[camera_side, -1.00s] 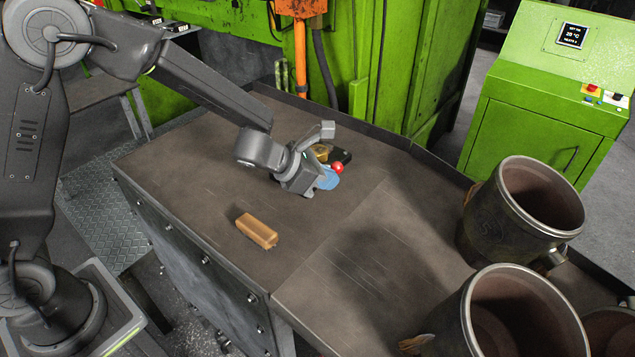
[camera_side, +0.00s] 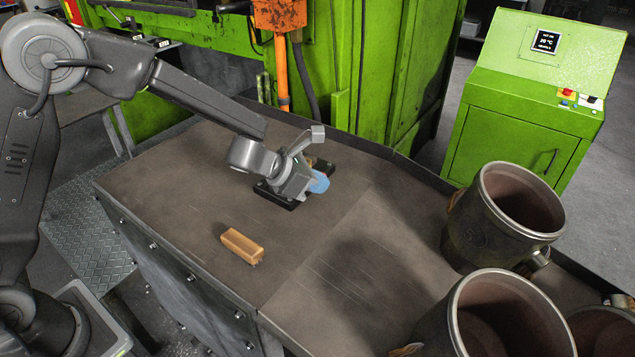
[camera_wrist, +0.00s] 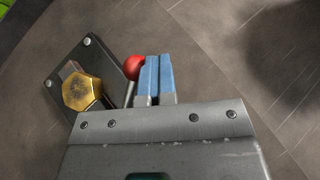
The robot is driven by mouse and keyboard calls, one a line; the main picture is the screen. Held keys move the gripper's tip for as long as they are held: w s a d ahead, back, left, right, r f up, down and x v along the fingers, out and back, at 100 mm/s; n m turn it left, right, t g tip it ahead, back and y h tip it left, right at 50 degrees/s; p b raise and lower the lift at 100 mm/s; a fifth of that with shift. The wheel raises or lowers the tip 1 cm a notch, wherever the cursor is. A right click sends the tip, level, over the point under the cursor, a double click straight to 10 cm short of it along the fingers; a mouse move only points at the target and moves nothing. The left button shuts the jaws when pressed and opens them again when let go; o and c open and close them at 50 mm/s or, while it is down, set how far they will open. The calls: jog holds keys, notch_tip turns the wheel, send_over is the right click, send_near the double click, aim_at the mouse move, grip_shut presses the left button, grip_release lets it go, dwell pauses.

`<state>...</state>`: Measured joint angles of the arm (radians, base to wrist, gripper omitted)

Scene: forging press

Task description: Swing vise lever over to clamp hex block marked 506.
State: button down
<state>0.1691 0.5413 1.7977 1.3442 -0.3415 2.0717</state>
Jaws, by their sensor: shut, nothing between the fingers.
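The vise is a dark plate with bolts (camera_wrist: 98,60) in the wrist view; its black base (camera_side: 275,196) shows partly behind my gripper in the side view. A golden hex block (camera_wrist: 82,92) sits on it near a dark jaw; its marking is too small to read. The lever's red ball (camera_wrist: 133,67) is right of the block, and most of the lever is hidden. My gripper (camera_wrist: 154,75) has its blue fingers shut and empty, just right of the red ball; I cannot tell whether they touch. The blue fingers also show in the side view (camera_side: 319,183), where the ball is hidden.
A tan bar (camera_side: 242,246) lies on the bench (camera_side: 180,190) in front of the vise. Large metal pots (camera_side: 503,215) stand at the right. A green press (camera_side: 395,70) is behind, and a green control cabinet (camera_side: 520,120) is at the back right.

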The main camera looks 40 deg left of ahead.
jog(key=s, duration=0.2)
jog(key=s+d, duration=0.1)
jog(key=shift+s+f, duration=0.25)
jog(key=shift+f, duration=0.1)
jog(key=s+d+r, duration=0.2)
jog(key=s+r, duration=0.4)
jog(key=s, duration=0.1)
jog(key=shift+s+d, duration=0.35)
jog(key=shift+s, duration=0.05)
